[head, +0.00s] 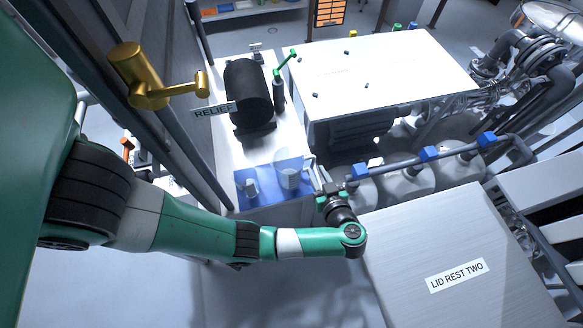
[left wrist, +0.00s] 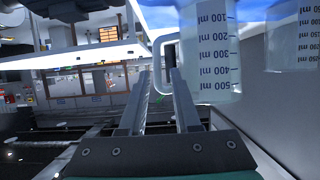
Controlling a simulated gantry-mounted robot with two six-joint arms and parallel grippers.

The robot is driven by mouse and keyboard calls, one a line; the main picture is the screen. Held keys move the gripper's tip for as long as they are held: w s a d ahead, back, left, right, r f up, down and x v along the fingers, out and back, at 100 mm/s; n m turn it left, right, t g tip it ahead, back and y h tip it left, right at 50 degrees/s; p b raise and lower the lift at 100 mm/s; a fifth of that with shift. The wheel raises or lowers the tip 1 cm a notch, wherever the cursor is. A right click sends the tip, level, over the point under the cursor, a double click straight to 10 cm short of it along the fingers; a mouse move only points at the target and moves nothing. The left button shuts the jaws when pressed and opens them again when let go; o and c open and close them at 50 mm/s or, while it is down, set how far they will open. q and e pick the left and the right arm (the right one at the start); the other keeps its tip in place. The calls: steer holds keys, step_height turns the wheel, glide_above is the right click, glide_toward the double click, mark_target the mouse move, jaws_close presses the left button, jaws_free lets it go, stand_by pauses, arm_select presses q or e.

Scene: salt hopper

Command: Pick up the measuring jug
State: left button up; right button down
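The measuring jug (head: 289,180), clear with a graduated scale, stands on a blue mat (head: 268,199) in the head view. In the left wrist view the jug (left wrist: 210,50) appears upside down, with marks from 100 to 500 ml and a handle (left wrist: 158,62) on its left. My left gripper (head: 311,168) is just right of the jug. In the left wrist view its fingers (left wrist: 158,80) are apart, with the handle's outer bar at the gap between the tips. Whether they touch it I cannot tell. My right gripper is not in view.
A smaller clear container (head: 252,187) stands left of the jug on the mat. A black drum (head: 248,95) and a green-handled lever (head: 284,66) are behind. A pipe with blue fittings (head: 428,153) runs to the right. The "LID REST TWO" surface (head: 420,235) is bare.

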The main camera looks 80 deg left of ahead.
mark_target(313, 164)
arm_select(q)
steer(key=x, duration=0.3)
steer(key=shift+a+b, duration=0.25)
steer(key=shift+b, duration=0.05)
steer(key=shift+a+f, duration=0.3)
steer(key=b+x, duration=0.2)
steer(key=x, duration=0.2)
steer(key=shift+w+a, duration=0.1)
steer(key=shift+a, duration=0.25)
jaws_close()
